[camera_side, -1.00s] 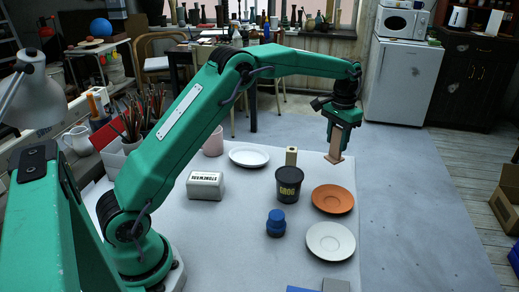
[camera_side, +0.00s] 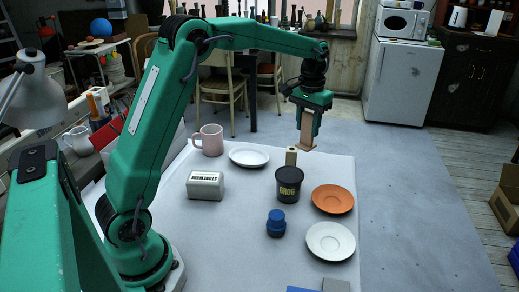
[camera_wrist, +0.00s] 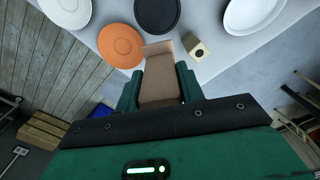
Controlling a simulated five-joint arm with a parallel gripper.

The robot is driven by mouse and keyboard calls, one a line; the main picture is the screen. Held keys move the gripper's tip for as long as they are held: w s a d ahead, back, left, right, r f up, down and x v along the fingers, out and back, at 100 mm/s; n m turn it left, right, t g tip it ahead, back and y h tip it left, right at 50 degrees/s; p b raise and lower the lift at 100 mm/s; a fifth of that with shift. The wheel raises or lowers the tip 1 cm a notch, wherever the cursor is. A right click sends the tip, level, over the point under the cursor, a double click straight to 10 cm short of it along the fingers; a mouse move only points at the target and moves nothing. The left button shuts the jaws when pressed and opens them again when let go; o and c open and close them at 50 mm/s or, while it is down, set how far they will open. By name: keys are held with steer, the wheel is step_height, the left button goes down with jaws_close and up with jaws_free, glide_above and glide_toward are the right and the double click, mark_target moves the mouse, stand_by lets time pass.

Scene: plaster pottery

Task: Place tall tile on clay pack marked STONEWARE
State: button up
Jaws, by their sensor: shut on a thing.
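A brown tall tile (camera_side: 307,139) hangs upright in my gripper (camera_side: 309,116), high at the far edge of the white table, clear of other things. It also shows between my fingers in the wrist view (camera_wrist: 160,76). My gripper (camera_wrist: 158,92) is shut on the tile. The clay pack (camera_side: 206,189), a pale grey block marked STONEWARE, lies on the table in the side view, to the left of and nearer than my gripper. Its top appears bare. I cannot see the pack in the wrist view.
Between tile and pack stand a black GROG tub (camera_side: 289,188) and a beige block with a hole (camera_side: 291,156). A white plate (camera_side: 249,156) and pink mug (camera_side: 210,141) sit behind the pack. An orange saucer (camera_side: 333,200), white saucer (camera_side: 330,242) and blue jar (camera_side: 276,226) are at right.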

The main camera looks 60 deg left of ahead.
steer(key=s+a+r+n, duration=0.1)
steer(key=s+n, duration=0.2)
steer(key=s, duration=0.9)
steer(key=s+a+r+n, duration=0.1)
steer(key=s+n, duration=0.2)
steer(key=s, duration=0.9)
steer(key=shift+s+a, duration=0.15)
steer(key=shift+a, duration=0.1)
glide_above(204, 177)
steer(key=shift+f, duration=5.5)
steer(key=shift+f, duration=0.2)
steer(key=o, duration=1)
